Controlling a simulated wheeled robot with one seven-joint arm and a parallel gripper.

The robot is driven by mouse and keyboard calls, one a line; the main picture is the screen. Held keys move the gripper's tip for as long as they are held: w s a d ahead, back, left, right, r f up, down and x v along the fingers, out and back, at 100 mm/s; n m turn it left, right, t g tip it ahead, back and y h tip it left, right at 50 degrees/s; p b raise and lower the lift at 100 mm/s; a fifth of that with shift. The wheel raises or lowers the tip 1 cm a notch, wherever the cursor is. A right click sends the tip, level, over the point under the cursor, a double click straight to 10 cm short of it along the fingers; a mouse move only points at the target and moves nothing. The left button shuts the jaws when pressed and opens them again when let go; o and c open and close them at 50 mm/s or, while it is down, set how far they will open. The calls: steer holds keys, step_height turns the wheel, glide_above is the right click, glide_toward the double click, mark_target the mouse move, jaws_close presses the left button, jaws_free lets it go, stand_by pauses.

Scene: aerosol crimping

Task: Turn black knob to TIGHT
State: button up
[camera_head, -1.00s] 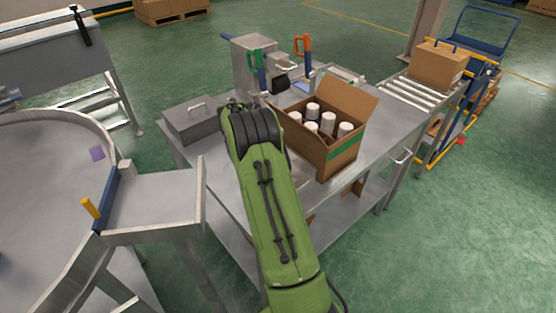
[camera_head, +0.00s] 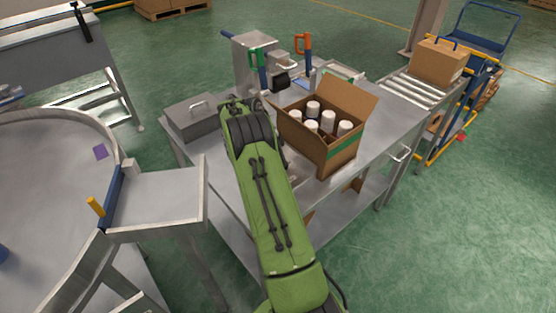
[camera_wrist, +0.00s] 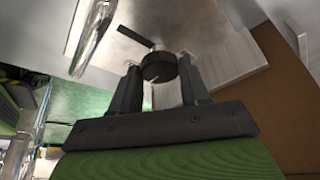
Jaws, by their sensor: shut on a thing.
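The black knob (camera_wrist: 158,67) shows in the wrist view, round and dark, with a pale mark on its face. It sits between the two fingers of my gripper (camera_wrist: 158,82), which is shut on it. In the head view a black part (camera_head: 281,82) sticks out from the front of the grey metal machine (camera_head: 252,58); my arm hides the gripper there. The TIGHT label cannot be read in either view.
An open cardboard box (camera_head: 330,155) of white-capped cans stands right of my arm on the metal table (camera_head: 392,140). A grey lidded case (camera_head: 190,122) is on the left.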

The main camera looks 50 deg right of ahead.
steer(key=o, duration=1.1)
steer(key=shift+c, duration=0.2)
steer(key=p+v, duration=0.6)
steer(key=v, duration=0.9)
steer(key=shift+w+a+r, duration=0.15)
steer(key=shift+a+r, duration=0.05)
steer(key=shift+r, duration=0.15)
